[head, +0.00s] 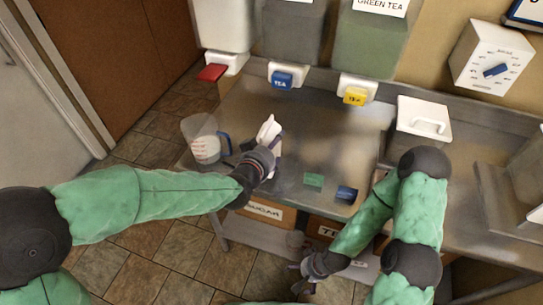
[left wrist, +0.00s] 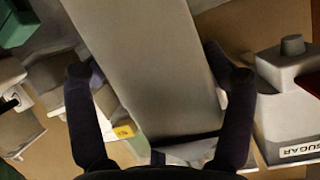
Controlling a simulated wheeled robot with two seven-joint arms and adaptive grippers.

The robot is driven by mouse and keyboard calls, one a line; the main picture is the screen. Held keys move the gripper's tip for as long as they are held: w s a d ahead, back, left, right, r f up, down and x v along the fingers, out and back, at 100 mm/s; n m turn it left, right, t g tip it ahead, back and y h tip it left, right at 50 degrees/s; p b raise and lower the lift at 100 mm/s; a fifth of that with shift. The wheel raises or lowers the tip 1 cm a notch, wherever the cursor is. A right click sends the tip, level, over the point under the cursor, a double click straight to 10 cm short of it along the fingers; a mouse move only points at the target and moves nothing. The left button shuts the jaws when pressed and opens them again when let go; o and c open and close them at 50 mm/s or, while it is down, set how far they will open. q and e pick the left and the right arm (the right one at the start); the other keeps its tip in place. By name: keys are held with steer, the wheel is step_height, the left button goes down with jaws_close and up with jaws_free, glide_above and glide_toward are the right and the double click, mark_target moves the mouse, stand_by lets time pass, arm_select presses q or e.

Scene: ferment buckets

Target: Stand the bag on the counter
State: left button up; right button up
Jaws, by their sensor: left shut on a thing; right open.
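A pale bag (head: 268,131), partly hidden by the gripper, shows over the left part of the metal counter (head: 340,140). My left gripper (head: 272,158) is shut on it. In the left wrist view the long pale grey body of what looks like the bag (left wrist: 145,50) lies between the two dark fingers of my left gripper (left wrist: 155,78). I cannot tell whether its base touches the counter. My right gripper (head: 306,274) is open and empty, low in front of the counter's front edge.
A clear measuring jug (head: 207,149) stands left of the bag. A green packet (head: 314,180) and a blue packet (head: 346,194) lie to its right. Dispensers with a red tap (head: 211,72), blue tap (head: 284,80) and yellow tap (head: 355,97) overhang the back. A white lidded container (head: 423,122) stands right.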

arm_select(q)
steer(key=shift+w+d+f, duration=0.1)
steer(key=shift+w+f, duration=0.2)
steer(key=shift+f, duration=0.1)
steer(key=shift+f+b, duration=0.85)
steer(key=shift+f, duration=0.6)
steer(key=shift+f, duration=0.1)
steer(key=o, duration=1.5)
steer(key=shift+f, duration=0.1)
